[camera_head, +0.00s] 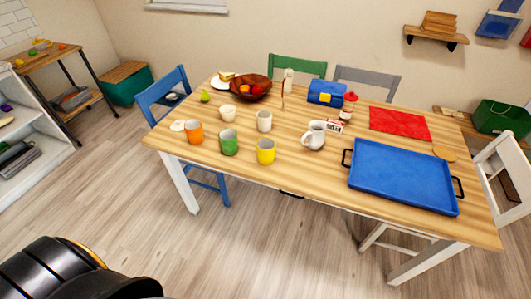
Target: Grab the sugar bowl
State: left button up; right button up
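No gripper of mine can be made out in the head view. I cannot tell for sure which thing is the sugar bowl. A small cream-white cup-like bowl (228,113) stands upright on the table (290,181), behind the green mug (229,142). A white mug (264,121) stands to its right. A white pitcher (314,135) stands further right, near the blue tray. Nothing is touching these pieces.
An orange mug (195,132) and a yellow mug (266,151) stand near the front edge. A brown fruit bowl (250,88) is behind. A blue tray (402,176) fills the right side. Chairs surround the table, including a blue one (165,88). Floor in front is clear.

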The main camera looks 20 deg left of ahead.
aim_at(227, 112)
jog(key=j+u, duration=0.25)
jog(key=j, duration=1.15)
